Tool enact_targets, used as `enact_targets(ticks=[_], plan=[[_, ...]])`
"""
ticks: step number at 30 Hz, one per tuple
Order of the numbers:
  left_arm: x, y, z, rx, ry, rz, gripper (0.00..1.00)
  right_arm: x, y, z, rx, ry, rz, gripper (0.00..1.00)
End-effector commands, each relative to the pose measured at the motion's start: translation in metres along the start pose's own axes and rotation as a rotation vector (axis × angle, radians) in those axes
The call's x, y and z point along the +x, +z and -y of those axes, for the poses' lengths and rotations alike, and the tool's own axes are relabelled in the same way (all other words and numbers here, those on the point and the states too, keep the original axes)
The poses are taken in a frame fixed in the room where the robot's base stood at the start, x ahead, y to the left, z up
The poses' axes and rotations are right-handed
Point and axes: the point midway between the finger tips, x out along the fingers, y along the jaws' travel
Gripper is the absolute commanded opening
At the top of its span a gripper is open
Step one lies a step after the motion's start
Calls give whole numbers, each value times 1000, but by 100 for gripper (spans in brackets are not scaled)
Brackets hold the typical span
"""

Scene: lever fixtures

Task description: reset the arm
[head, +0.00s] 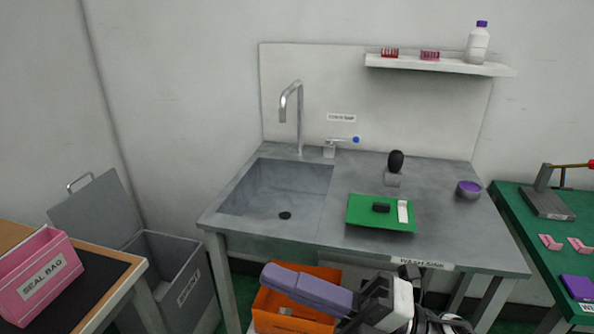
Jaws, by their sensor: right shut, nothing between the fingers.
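My right gripper (272,277) reaches in from the bottom, low in front of the sink bench. Its long lavender fingers are together, point left and are empty. They show in front of an orange bin (298,316). A short metal lever arm with a blue ball end (355,140) sticks out to the right at the back of the bench, right of the tap (299,122). On the green table at the right, a grey fixture (546,202) has an upright post and an arm with an orange-red handle, cut off by the picture edge. My left gripper is not in view.
The bench has a sink (277,190), a green tray (370,222), a black-headed object (396,162) and a purple bowl (468,189). A shelf (440,66) hangs above. A pink bag box (40,276) and an open grey bin (171,265) are left. The bench's right front is clear.

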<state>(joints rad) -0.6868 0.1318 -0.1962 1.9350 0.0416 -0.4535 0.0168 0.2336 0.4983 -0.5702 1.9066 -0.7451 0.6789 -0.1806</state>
Motion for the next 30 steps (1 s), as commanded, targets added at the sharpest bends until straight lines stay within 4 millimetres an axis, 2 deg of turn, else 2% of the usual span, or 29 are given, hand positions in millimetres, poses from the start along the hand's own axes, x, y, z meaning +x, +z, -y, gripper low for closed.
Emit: enact_targets(ticks=[2, 4, 6, 8, 9, 11, 12, 15, 18, 21, 24, 27, 30], plan=[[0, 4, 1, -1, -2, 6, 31, -24, 31, 22, 242, 64, 265, 0], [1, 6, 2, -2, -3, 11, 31, -57, 55, 52, 450, 101, 496, 0], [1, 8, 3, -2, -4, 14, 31, -96, 66, 89, 640, 122, 704, 0], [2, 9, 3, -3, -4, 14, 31, -129, 66, 121, 783, 130, 859, 0], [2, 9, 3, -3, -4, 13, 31, -151, 62, 142, 873, 131, 957, 0], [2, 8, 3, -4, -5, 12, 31, -183, 49, 173, 1001, 130, 1094, 0], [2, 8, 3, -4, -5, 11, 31, -204, 37, 193, 1084, 128, 1182, 0], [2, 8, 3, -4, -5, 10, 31, -250, -2, 237, 1272, 116, 1382, 0], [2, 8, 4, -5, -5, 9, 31, -286, -45, 269, 1427, 100, 1545, 0], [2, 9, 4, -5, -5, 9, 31, -309, -81, 289, 1541, 87, 1664, 0], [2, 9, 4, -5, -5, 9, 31, -322, -106, 300, 1608, 77, 1735, 0], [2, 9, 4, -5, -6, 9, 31, -328, -116, 304, 1638, 73, 1765, 0], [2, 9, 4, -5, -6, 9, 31, -329, -118, 304, 1644, 71, 1771, 0]])
